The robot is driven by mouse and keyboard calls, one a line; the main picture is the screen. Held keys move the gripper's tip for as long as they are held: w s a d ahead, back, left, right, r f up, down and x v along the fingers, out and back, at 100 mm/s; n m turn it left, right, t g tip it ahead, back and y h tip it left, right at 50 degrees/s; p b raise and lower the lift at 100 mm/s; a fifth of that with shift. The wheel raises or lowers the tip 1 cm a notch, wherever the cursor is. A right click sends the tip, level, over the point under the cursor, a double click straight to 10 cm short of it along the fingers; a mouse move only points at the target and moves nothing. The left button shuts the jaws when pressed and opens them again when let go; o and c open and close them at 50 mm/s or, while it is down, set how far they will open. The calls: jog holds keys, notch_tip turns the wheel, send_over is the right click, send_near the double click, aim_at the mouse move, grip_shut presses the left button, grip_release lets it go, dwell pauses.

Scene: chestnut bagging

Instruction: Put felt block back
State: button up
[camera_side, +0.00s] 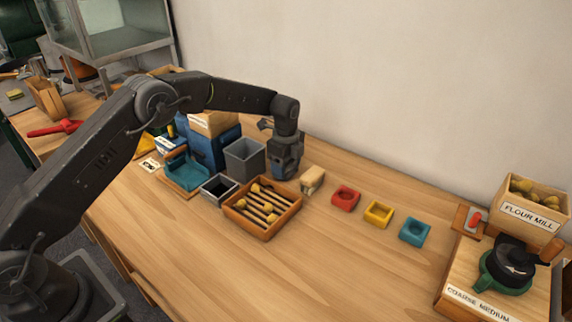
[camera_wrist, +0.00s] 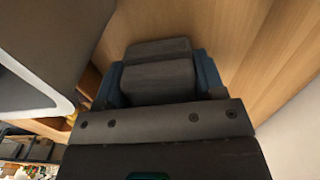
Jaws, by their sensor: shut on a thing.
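My gripper (camera_side: 285,171) hangs low over the table, pointing down, behind the wooden tray of tools. In the wrist view the blue jaws of my gripper (camera_wrist: 160,78) are shut on a dark grey block, which I take as the felt block (camera_wrist: 158,78). The side view does not clearly show the block apart from the jaws. I cannot tell whether its lower end touches the table. A small dark open box (camera_side: 219,188) stands in front of a grey bin (camera_side: 244,158), left of my gripper.
The wooden tray (camera_side: 268,232) with several wooden tools is close in front. A cream block (camera_side: 312,180) stands just right of my gripper. Red (camera_side: 346,198), yellow (camera_side: 379,213) and blue (camera_side: 414,231) holders run rightward. The wall is behind; the front table is clear.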

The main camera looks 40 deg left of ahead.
jog(key=shift+f, duration=0.15)
jog(key=o, duration=1.1)
jog(key=shift+c, duration=0.2)
